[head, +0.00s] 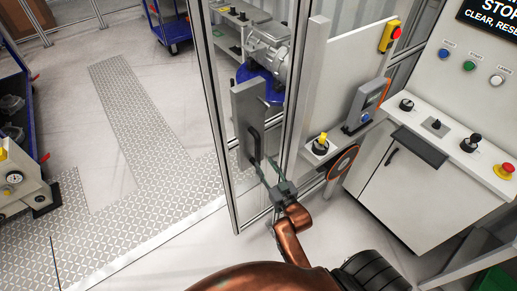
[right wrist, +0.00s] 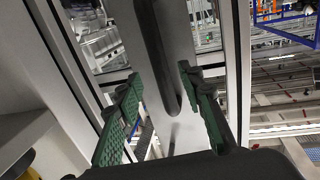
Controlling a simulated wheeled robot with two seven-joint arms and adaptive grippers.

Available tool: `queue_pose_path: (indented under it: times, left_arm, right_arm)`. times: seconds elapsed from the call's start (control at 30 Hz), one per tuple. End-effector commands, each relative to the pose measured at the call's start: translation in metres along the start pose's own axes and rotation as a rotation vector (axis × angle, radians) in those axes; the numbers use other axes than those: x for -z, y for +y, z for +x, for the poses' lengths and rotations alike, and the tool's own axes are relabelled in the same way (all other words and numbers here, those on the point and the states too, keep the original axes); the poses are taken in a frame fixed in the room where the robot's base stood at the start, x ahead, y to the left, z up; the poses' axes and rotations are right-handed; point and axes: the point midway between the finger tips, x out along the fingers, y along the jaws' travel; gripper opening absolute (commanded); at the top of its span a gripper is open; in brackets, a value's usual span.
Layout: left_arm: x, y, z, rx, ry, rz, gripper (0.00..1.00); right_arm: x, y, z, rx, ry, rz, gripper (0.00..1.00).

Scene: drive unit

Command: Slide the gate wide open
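The gate is a tall metal-framed panel (head: 211,110) with a grey plate (head: 246,105) bearing a black vertical bar handle (head: 254,146). My right gripper (head: 266,166) is at the lower end of this handle in the head view. In the right wrist view the handle (right wrist: 158,55) runs down between the two green fingers of my right gripper (right wrist: 163,95). The fingers are open, one on each side of the handle, with visible gaps. My left gripper is not in view.
A control cabinet (head: 400,190) with buttons and knobs stands at the right. A post panel with a yellow-red emergency switch (head: 390,36) stands beside the gate. A motor (head: 268,50) sits behind the gate. At left, floor with tread plate (head: 135,110) is clear; a blue cart (head: 170,25) stands beyond.

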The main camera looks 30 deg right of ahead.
Motion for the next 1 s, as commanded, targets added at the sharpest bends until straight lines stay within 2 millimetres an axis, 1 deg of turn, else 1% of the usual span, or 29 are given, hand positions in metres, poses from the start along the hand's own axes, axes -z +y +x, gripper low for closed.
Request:
queue_pose_path:
  times: [0.03,0.1,0.17,0.4,0.5,0.6,0.73,0.97,1.0]
  left_arm:
    - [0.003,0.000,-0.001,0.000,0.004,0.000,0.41]
    - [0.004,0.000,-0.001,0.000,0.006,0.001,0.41]
    - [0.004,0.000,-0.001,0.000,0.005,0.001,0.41]
    - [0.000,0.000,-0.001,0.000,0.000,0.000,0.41]
    - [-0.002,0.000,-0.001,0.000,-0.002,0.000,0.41]
    - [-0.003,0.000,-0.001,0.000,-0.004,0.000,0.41]
    - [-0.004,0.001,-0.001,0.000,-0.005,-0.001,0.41]
    - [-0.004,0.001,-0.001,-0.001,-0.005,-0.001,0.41]
    - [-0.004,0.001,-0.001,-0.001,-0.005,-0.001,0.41]
  right_arm:
    - [0.009,0.001,0.001,-0.002,0.014,0.001,0.35]
    - [0.015,0.001,0.005,-0.003,0.023,0.001,0.35]
    - [0.015,0.001,0.012,-0.003,0.023,0.001,0.35]
    - [0.015,0.001,0.051,-0.003,0.023,0.001,0.35]
    - [0.015,0.001,0.063,-0.002,0.023,0.001,0.35]
    - [0.015,0.001,0.072,-0.002,0.022,0.001,0.35]
    - [0.014,0.002,0.076,-0.003,0.020,0.000,0.35]
    - [0.014,0.002,0.077,-0.003,0.020,0.000,0.35]
    - [0.014,0.002,0.077,-0.003,0.020,0.000,0.33]
